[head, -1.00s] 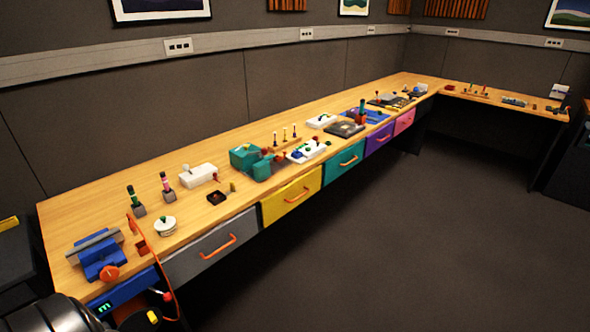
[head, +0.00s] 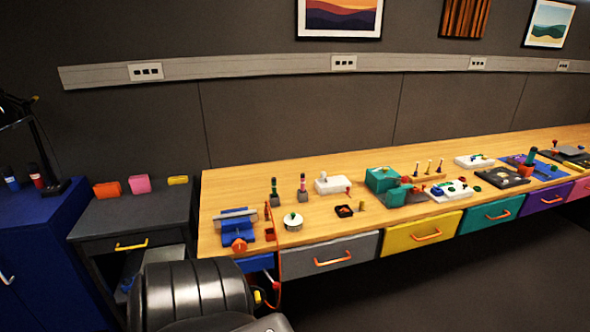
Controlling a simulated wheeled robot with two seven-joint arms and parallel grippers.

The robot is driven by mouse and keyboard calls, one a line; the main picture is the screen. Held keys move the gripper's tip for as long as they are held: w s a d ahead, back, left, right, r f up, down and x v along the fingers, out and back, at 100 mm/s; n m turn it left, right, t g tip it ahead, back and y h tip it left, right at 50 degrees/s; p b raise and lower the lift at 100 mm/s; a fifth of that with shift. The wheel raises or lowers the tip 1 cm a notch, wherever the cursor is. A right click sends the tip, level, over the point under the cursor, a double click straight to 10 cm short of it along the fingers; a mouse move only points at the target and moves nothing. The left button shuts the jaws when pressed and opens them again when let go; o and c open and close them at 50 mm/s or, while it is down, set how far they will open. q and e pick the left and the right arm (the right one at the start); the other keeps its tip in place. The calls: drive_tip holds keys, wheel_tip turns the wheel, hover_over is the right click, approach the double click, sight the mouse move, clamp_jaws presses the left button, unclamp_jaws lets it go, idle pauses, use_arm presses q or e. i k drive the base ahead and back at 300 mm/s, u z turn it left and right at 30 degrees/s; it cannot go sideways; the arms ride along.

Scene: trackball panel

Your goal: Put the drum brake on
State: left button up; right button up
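I cannot pick out the drum brake for certain; the parts on the bench are small in the head view. At the near left end of the wooden bench stands a blue device (head: 236,228) with a grey bar across its top and a round orange-red knob (head: 239,245) on its front. A teal boxy device (head: 383,180) with a red knob stands farther right. A white panel (head: 449,190) with coloured knobs sits beside it. Neither of my grippers shows in the view.
A large black rounded shape (head: 195,291) blocks the lower left. A dark cabinet (head: 128,214) and a blue cabinet (head: 40,245) stand left of the bench (head: 300,179). An orange cable (head: 278,262) hangs at the front edge. Floor in front of the drawers is clear.

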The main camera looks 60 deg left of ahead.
sight(275, 285)
drive_tip(key=u, duration=2.1)
drive_tip(key=i, duration=0.55)
drive_tip(key=z, duration=0.1)
